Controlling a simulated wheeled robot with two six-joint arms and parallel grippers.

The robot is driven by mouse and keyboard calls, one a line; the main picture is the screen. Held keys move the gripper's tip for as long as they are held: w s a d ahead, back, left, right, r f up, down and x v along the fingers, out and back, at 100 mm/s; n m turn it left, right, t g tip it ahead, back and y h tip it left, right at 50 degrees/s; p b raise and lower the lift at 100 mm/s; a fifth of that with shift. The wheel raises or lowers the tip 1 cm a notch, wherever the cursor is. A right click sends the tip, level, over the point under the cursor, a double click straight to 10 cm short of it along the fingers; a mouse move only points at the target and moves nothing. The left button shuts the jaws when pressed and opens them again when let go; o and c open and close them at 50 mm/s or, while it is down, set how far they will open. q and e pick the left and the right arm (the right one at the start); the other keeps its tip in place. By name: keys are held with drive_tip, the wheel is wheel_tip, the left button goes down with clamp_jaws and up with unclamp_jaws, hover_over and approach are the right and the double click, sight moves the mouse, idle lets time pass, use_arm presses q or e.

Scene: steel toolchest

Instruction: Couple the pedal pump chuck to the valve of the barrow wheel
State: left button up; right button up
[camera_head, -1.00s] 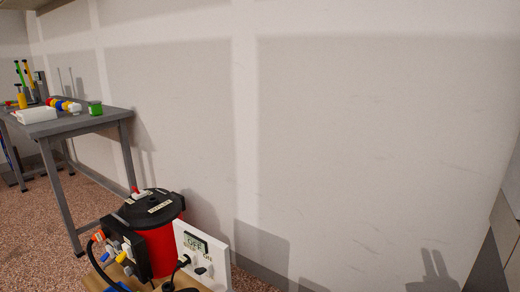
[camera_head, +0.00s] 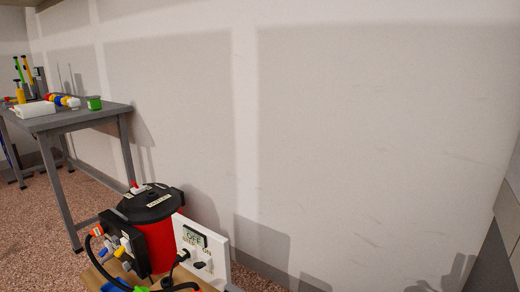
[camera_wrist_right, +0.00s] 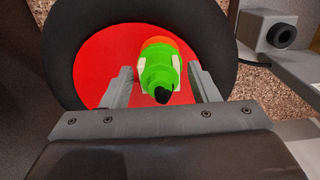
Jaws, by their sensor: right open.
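In the right wrist view, a green chuck (camera_wrist_right: 158,72) with pale side patches and an orange far end sits between the fingers of my right gripper (camera_wrist_right: 160,69). The fingers are open, one on each side, with a gap visible on the left; contact on the right is unclear. A dark stub, perhaps its hose end, points towards the gripper. Behind it is the barrow wheel, with a red disc (camera_wrist_right: 98,68) and a black tyre (camera_wrist_right: 62,42). The valve is not visible, and I cannot tell whether the chuck touches the wheel. My left gripper is not in view.
In the head view, a red canister (camera_head: 160,240) with a black lid stands low beside a white switch panel (camera_head: 218,262). Black hoses run around it. A grey table (camera_head: 85,118) stands at the left with small items. A grey block (camera_wrist_right: 268,32) is beside the wheel.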

drive_tip(key=c, duration=1.1)
drive_tip(key=shift+s+f, duration=0.1)
drive_tip(key=shift+f, duration=0.1)
drive_tip(key=shift+m+p, duration=0.45)
drive_tip(key=shift+m, duration=0.05)
drive_tip(key=m+p, duration=0.1)
drive_tip(key=m, duration=0.4)
drive_tip(key=shift+p, duration=0.35)
drive_tip(key=shift+s+f, duration=0.15)
drive_tip(key=shift+f, duration=0.05)
clamp_jaws()
